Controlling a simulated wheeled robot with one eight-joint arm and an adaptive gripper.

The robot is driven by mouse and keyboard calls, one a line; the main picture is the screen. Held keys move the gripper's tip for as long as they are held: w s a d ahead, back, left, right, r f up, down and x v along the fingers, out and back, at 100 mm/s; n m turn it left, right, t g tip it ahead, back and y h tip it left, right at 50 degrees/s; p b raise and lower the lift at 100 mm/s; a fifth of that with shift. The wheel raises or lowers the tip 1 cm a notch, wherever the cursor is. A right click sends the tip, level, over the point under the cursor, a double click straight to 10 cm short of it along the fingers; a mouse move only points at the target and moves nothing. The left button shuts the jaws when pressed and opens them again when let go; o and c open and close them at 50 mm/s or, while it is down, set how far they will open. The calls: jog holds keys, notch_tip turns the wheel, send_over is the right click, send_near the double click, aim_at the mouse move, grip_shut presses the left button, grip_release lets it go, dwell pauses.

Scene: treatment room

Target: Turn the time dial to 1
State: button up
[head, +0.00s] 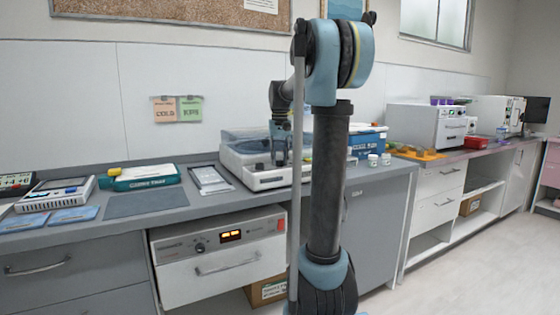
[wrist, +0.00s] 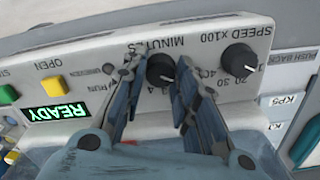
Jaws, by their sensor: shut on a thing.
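The time dial (wrist: 160,69) is a black knob with a pale mark, under the upside-down word MINUTES on a light panel in the wrist view. Its mark points toward the lower right of the picture; I cannot tell exactly which number it meets. My gripper (wrist: 159,67) has one finger on each side of the dial and is shut on it. In the head view the panel belongs to the benchtop machine (head: 262,181). My gripper (head: 279,155) is at its front there, and my arm hides part of the machine and the dial.
A speed dial (wrist: 239,60) sits right of the time dial. A READY display (wrist: 58,112), a green button (wrist: 9,94) and a yellow button (wrist: 51,84) are to the left. A grey tray (head: 211,180) lies left of the machine; small white jars (head: 373,160) stand right.

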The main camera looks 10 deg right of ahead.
jog(key=shift+w, duration=0.1)
jog(key=o, duration=1.1)
jog(key=shift+r, duration=0.1)
notch_tip(320, 180, up, 12)
jog(key=shift+f, duration=0.15)
jog(key=s+f+t, duration=0.1)
jog(key=s+f, duration=1.6)
jog(key=s+f+n+t, duration=0.1)
jog(key=s+f, duration=1.7)
jog(key=shift+d+f, duration=0.2)
jog(key=shift+f, duration=0.15)
